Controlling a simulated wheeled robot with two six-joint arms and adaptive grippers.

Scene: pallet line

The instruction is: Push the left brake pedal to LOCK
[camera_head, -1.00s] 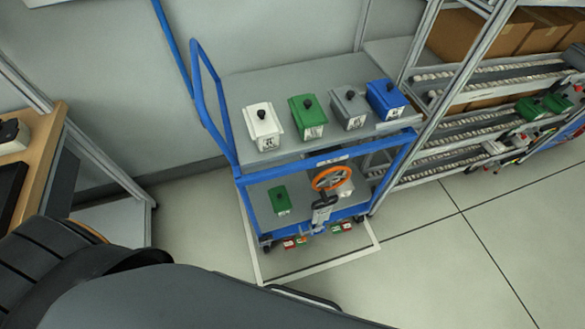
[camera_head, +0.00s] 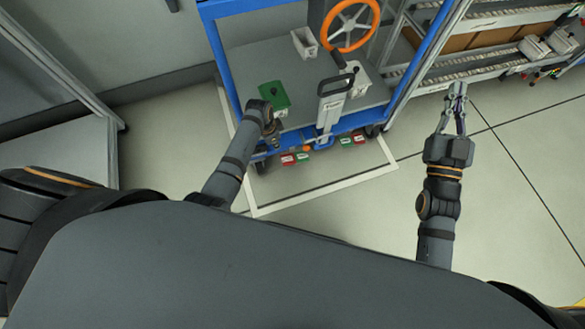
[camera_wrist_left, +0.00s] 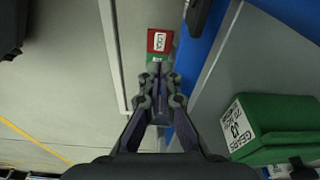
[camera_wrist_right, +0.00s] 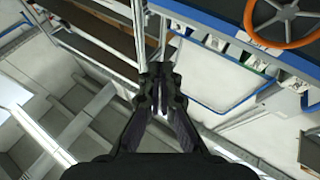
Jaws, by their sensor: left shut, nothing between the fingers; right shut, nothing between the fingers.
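The left brake pedal (camera_head: 289,159) is low at the cart's front left corner, with red and green parts. In the left wrist view its red part, labelled LOCK (camera_wrist_left: 159,41), lies just beyond the fingertips, with a green strip between. My left gripper (camera_wrist_left: 160,72) is shut and empty, its tips overlapping the green part's lower edge in that view; I cannot tell whether they touch. In the head view its fingers are mostly hidden by my wrist. The right pedal (camera_head: 352,139) is clear. My right gripper (camera_head: 459,92) is shut and empty, right of the cart.
The blue-framed cart (camera_head: 221,62) stands within a white floor outline (camera_head: 315,193). Its lower shelf holds a green box (camera_head: 273,95), beside my left wrist. A roller rack (camera_head: 480,62) is to the right.

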